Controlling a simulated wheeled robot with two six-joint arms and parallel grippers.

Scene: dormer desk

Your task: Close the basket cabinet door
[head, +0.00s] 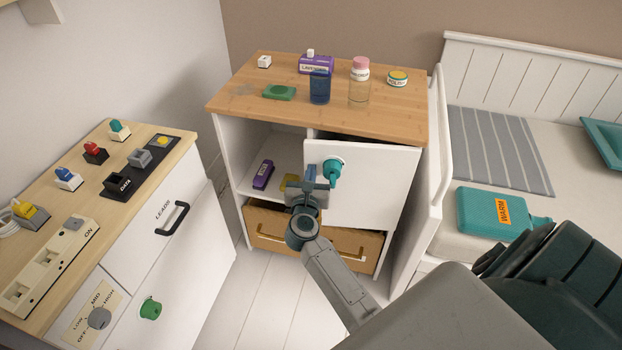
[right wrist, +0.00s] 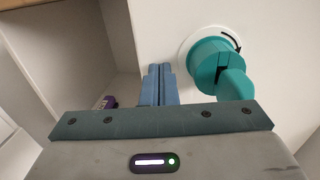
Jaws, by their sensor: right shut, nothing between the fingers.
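The basket cabinet (head: 228,160) has a wooden top and a white door (head: 375,185) at its upper right. A dark gap shows above the door, which appears to stand ajar. The door bears a teal knob (head: 333,171), also large in the right wrist view (right wrist: 218,68). My right gripper (head: 309,180) is shut and empty, by the door's left edge and left of the knob. In the right wrist view its blue fingers (right wrist: 159,84) are together, apart from the knob; whether they touch the door I cannot tell. My left gripper is not in view.
A purple box (head: 263,175) lies in the open compartment, above a wicker basket drawer (head: 345,245). Bottles and small items stand on the cabinet top. A desk unit (head: 190,230) with switches is left; a white bed (head: 440,210) with a teal bottle (head: 490,210) is right.

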